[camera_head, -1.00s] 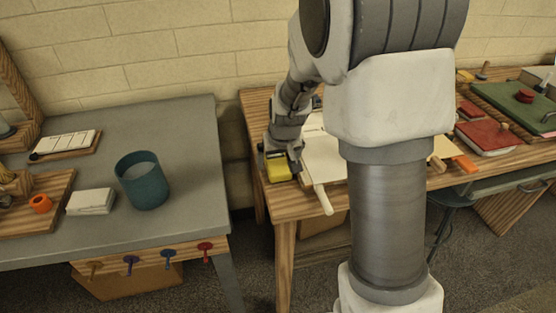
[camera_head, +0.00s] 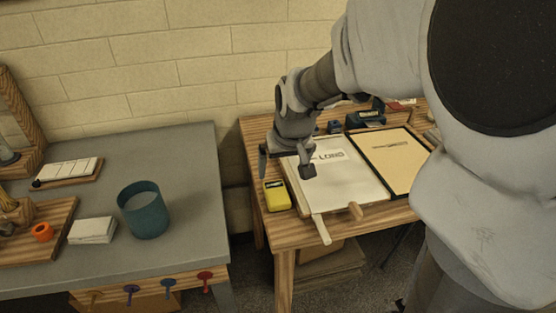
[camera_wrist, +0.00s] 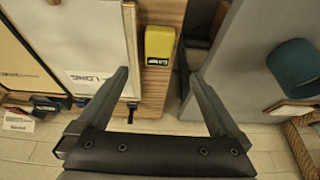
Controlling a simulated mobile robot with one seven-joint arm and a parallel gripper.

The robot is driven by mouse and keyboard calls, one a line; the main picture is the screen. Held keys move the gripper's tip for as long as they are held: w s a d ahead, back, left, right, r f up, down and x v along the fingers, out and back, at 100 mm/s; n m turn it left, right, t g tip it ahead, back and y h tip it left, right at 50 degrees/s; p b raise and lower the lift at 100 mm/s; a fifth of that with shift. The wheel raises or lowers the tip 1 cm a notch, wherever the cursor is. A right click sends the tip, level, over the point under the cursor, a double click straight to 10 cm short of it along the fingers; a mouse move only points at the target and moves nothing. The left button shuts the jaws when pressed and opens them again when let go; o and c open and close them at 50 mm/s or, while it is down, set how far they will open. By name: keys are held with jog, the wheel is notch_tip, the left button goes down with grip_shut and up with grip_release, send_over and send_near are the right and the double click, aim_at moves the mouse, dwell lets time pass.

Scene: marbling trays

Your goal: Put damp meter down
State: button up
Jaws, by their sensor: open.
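The damp meter, a yellow block with a dark display (camera_head: 277,195), lies on the left end of the wooden table (camera_head: 290,238), beside the white tray sheet. It also shows in the wrist view (camera_wrist: 159,46), beyond the fingertips. My gripper (camera_head: 285,166) is open and empty, above and behind the meter, with clear space between them. In the wrist view my gripper's two fingers (camera_wrist: 158,77) are wide apart with nothing between them.
A white-topped tray (camera_head: 345,182) with a pale handle overhanging the front edge lies right of the meter, with a tan framed tray (camera_head: 392,160) beyond. A gap separates the grey table (camera_head: 190,190), holding a teal pot (camera_head: 144,215), from the wooden table.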

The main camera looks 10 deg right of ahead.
jog(key=s+r, duration=0.3)
jog(key=s, duration=0.7)
jog(key=s+r+t, duration=0.1)
jog(key=s+r, duration=0.3)
jog(key=s, duration=0.6)
jog(key=shift+s+r, duration=0.15)
